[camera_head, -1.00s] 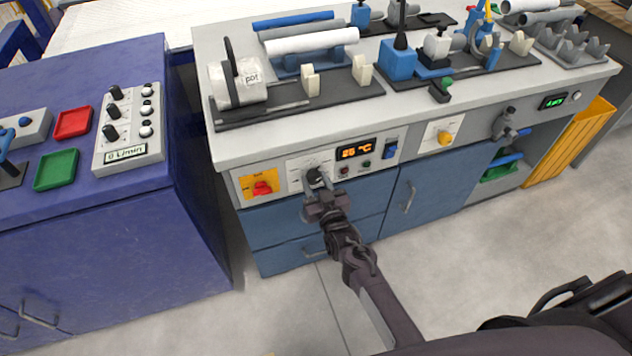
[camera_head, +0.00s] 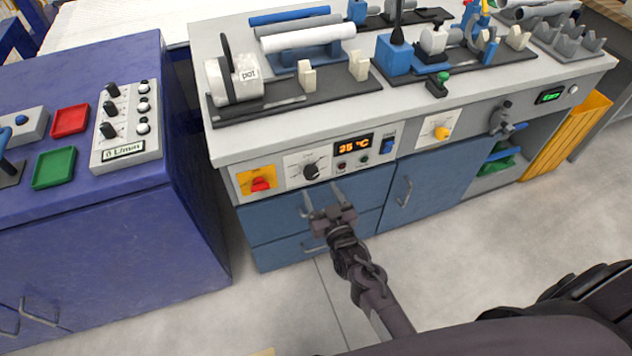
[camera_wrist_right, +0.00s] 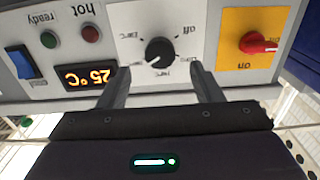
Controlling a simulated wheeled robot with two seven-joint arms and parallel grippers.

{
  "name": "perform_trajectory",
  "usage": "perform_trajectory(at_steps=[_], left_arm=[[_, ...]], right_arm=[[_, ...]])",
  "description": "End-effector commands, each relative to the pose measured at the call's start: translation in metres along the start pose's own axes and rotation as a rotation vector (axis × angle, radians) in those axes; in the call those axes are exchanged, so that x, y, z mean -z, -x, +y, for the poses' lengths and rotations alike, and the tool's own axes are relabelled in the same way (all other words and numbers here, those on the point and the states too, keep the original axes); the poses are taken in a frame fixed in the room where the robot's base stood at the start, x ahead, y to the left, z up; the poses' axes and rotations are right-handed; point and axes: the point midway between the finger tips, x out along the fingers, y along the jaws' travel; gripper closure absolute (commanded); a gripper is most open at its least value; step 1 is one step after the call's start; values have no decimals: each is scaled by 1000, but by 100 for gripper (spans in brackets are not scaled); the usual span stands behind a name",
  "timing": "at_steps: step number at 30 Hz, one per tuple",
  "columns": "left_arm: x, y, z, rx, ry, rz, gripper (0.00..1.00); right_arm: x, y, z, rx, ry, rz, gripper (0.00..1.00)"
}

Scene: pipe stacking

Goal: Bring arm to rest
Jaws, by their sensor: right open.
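My right gripper (camera_head: 321,197) is open and empty in front of the blue drawers, a little below the black temperature knob (camera_head: 311,172). In the right wrist view its two fingers (camera_wrist_right: 157,80) point at the panel with the knob (camera_wrist_right: 159,51) between and beyond them, apart from it. The display (camera_head: 353,145) reads 25 °C; it also shows in the right wrist view (camera_wrist_right: 90,76). My left gripper is not in view.
A red switch on a yellow plate (camera_head: 257,182) sits left of the knob. A blue rocker switch (camera_head: 388,142) is to the right. The bench top (camera_head: 300,123) carries pipes and fixtures. A blue cabinet (camera_head: 110,235) stands left. The floor (camera_head: 300,310) in front is clear.

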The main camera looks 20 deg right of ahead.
Motion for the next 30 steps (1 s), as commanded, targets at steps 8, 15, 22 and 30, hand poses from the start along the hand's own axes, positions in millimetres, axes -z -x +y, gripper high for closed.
perform_trajectory(at_steps=[8,15,22,30], left_arm=[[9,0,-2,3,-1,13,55],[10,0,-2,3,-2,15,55],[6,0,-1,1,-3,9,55],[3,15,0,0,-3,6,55]], right_arm=[[0,21,0,0,0,1,41],[0,21,0,0,0,1,41],[0,21,0,1,0,-1,41],[-89,61,-17,61,0,-276,41]])
